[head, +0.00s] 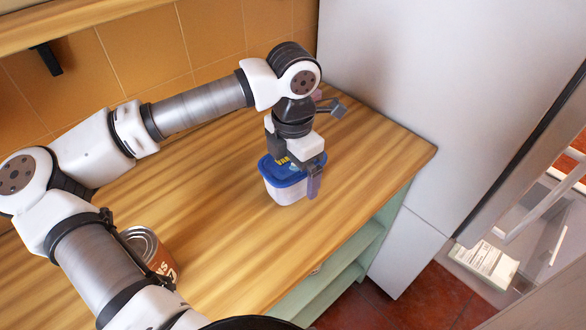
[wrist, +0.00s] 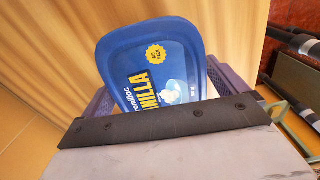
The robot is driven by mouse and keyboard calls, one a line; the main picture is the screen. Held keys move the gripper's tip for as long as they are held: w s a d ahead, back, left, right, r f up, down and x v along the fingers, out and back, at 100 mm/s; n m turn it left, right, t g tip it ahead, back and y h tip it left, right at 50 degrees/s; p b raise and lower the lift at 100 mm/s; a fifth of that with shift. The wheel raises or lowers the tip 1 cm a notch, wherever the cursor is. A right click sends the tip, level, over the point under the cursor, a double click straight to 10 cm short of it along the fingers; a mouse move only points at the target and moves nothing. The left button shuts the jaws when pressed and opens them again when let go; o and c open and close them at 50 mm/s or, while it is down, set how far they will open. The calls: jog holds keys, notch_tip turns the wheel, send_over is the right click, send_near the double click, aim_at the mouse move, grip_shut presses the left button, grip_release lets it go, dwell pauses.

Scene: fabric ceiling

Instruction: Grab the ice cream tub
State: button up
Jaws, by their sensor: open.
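The ice cream tub (head: 287,189) stands upright on the wooden counter, with a pale body and a blue lid. In the wrist view its blue lid (wrist: 150,62) shows from above, with "VANILLA" lettering partly hidden by my gripper's body. My gripper (head: 298,178) points down over the tub and is open. One finger shows at the tub's right side in the head view. In the wrist view, parts of the fingers show on either side of the lid. I cannot tell whether they touch the tub.
A brown can (head: 150,252) stands on the wooden counter (head: 225,245), partly behind my arm. A tall grey fridge-like cabinet (head: 430,90) rises at the right, and green shelves (head: 345,268) lie below the counter edge. The counter around the tub is clear.

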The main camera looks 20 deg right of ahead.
jog(key=c, duration=1.1)
